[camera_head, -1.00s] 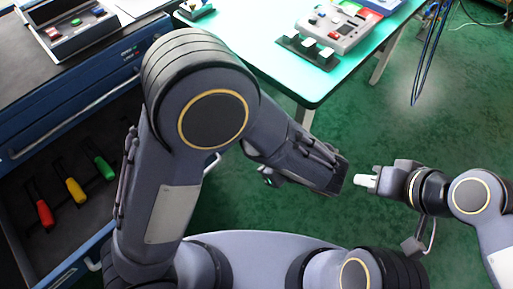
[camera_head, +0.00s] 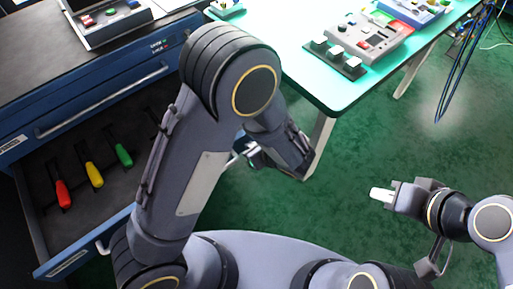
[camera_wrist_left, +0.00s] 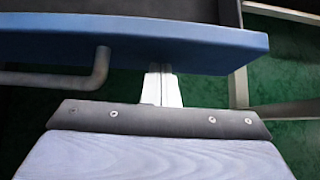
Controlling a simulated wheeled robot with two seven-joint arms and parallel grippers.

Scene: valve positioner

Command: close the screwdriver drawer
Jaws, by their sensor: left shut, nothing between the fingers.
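The screwdriver drawer (camera_head: 86,252) is pulled open from the blue cabinet, at the left of the head view. Red (camera_head: 63,193), yellow (camera_head: 94,174) and green (camera_head: 124,155) handled screwdrivers lie inside. Its bar handle (camera_head: 104,247) is partly hidden by my left arm. In the left wrist view, the blue drawer front (camera_wrist_left: 190,42) and handle (camera_wrist_left: 99,72) are close ahead. My left gripper (camera_wrist_left: 161,82) is shut and empty, right of the handle, its tips near the front's lower edge; contact is unclear. It also shows in the head view (camera_head: 237,159). My right gripper (camera_head: 380,194) is away over the floor; its opening is unclear.
A closed drawer with a long handle (camera_head: 100,101) sits above the open one. A control box (camera_head: 108,20) stands on the cabinet top. A table (camera_head: 300,66) with devices stands at the back right. Green floor (camera_head: 350,240) lies clear between my arms.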

